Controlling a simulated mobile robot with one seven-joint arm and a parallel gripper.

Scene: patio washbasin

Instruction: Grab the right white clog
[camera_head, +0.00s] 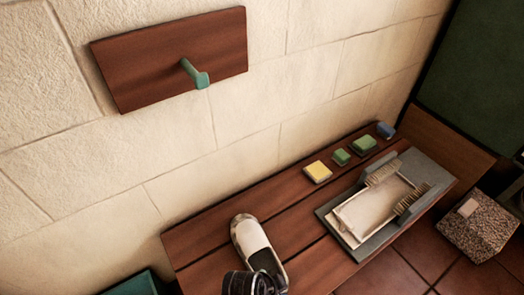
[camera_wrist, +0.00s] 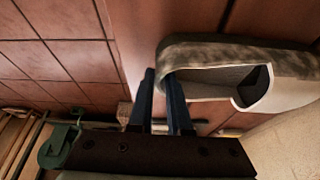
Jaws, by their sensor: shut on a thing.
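One white clog (camera_head: 249,234) with a grey-brown sole lies on the wooden bench near its left end, its opening toward the bottom of the head view. My gripper (camera_wrist: 162,76) is at the open end of the clog, shut on its rim. In the wrist view the clog (camera_wrist: 290,92) extends to the right of the two dark fingers, with its hollow inside showing. In the head view my dark wrist covers part of the clog's near end, and the fingertips are hidden. No second clog is in view.
The slatted bench (camera_head: 207,240) runs along a pale stone wall. Sponges and small blocks (camera_head: 318,171) and a grey tray (camera_head: 337,226) with brushes lie to the right. A wooden plate with a green peg (camera_head: 195,74) hangs above. A speckled box (camera_head: 480,226) stands at right.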

